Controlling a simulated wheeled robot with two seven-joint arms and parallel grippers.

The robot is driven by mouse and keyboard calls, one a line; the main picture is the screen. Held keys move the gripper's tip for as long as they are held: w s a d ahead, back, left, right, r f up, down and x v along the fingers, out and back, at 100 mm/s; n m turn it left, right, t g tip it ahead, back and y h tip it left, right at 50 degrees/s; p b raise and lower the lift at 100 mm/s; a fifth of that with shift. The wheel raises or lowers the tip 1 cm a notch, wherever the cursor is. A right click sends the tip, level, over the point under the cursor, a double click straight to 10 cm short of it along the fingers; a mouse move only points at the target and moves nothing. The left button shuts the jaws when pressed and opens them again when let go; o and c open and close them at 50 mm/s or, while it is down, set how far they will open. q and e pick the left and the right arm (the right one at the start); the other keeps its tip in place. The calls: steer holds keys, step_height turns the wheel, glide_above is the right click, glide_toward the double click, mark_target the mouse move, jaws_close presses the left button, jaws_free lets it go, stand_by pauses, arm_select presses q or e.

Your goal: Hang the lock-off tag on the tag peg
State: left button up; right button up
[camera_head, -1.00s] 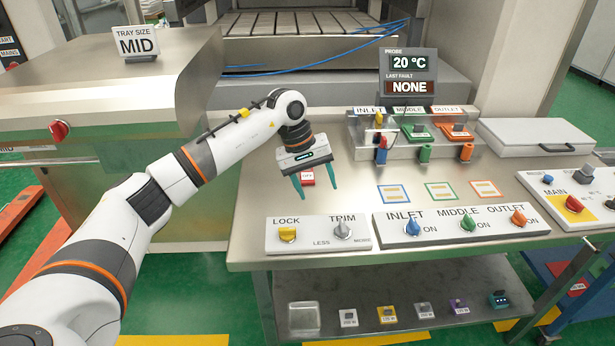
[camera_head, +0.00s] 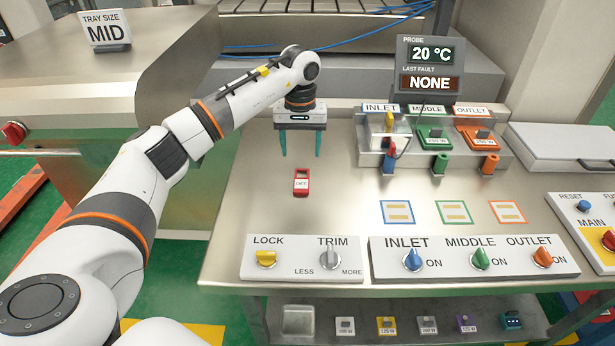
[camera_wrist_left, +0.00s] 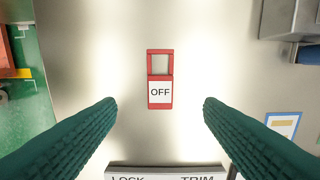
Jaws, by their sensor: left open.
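The lock-off tag (camera_head: 301,182) is a small red piece with a white OFF label, lying flat on the steel bench. It also shows in the left wrist view (camera_wrist_left: 160,92), where its red frame has an open window at the top end. My left gripper (camera_head: 300,154) points down behind the tag in the head view, with its teal fingers apart and nothing between them. In the left wrist view the gripper (camera_wrist_left: 160,108) has one finger on each side of the tag, touching nothing. I cannot make out the tag peg. My right gripper is not in view.
The LOCK and TRIM panel (camera_head: 300,259) and the INLET, MIDDLE, OUTLET switch panel (camera_head: 460,259) line the bench front. A rack with coloured plugs (camera_head: 430,150) and the probe display (camera_head: 430,70) stand right of the gripper. The bench around the tag is clear.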

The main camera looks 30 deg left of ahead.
mark_target(301, 182)
arm_select(q)
steer(key=f, duration=0.1)
steer(key=s+f+p, duration=0.1)
steer(key=f, duration=0.1)
steer(key=shift+f, duration=0.2)
steer(key=shift+w+f, duration=0.1)
steer(key=shift+f, duration=0.2)
steer(key=shift+w+f+p, duration=0.1)
steer(key=shift+f+p, duration=0.25)
step_height(301, 182, down, 4)
steer(key=shift+d+r+p, duration=0.15)
steer(key=shift+r+p, duration=0.05)
steer(key=shift+p, duration=0.75)
steer(key=shift+f, duration=0.5)
steer(key=shift+w, duration=0.1)
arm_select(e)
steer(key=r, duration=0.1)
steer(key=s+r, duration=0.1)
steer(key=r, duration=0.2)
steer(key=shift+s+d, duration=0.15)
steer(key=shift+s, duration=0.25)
arm_select(q)
steer(key=c, duration=1.1)
steer(key=shift+o, duration=0.2)
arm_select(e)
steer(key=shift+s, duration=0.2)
arm_select(q)
steer(key=shift+r, duration=0.1)
